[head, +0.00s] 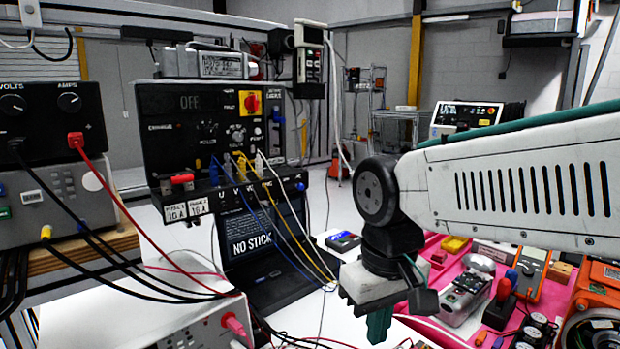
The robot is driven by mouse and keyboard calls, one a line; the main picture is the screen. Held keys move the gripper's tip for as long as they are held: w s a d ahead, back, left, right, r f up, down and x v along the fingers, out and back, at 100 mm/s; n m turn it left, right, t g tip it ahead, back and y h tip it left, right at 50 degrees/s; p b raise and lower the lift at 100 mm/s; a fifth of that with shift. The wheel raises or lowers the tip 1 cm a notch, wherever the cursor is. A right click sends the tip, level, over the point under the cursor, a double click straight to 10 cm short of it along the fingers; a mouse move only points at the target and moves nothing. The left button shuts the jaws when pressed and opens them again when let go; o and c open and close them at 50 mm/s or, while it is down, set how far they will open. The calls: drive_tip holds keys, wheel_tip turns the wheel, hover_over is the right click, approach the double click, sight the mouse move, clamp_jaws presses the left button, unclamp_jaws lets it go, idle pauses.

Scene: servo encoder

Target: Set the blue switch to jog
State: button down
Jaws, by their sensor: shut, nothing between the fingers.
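A black control panel (160,135) with an "OFF" display stands upright left of centre. A small blue part (214,172) at its lower front edge may be the blue switch; its setting and any "jog" label are too small to read. My gripper (379,325) is at the lower centre-right, pointing down with its green fingers together and nothing in them. It is well to the right of the panel and apart from it.
A red-and-yellow rotary switch (250,103) and a red lever (182,178) are on the panel. Blue, yellow and white cables hang in front of it. A black "NO STICK" case (250,243) stands below. Pink trays (440,318) with tools lie at the right.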

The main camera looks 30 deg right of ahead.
drive_tip(key=w+d+r+t+y, duration=0.1)
drive_tip(key=w+d+r, duration=0.45)
drive_tip(key=w, duration=0.45)
drive_tip(key=w+d+r+y, duration=0.1)
drive_tip(key=w+d+r, duration=0.4)
drive_tip(key=w, duration=0.5)
drive_tip(key=w+d+r+t+y, duration=0.15)
drive_tip(key=w+d+r, duration=0.25)
drive_tip(key=w+d, duration=0.5)
drive_tip(key=w+a+r+n+y, duration=0.1)
drive_tip(key=w+r+n, duration=0.2)
drive_tip(key=w+r, duration=0.2)
wheel_tip(320, 180, up, 3)
drive_tip(key=shift+w+a+r, duration=0.1)
drive_tip(key=shift+w+a, duration=0.2)
drive_tip(key=shift+w, duration=0.1)
drive_tip(key=shift+t, duration=0.25)
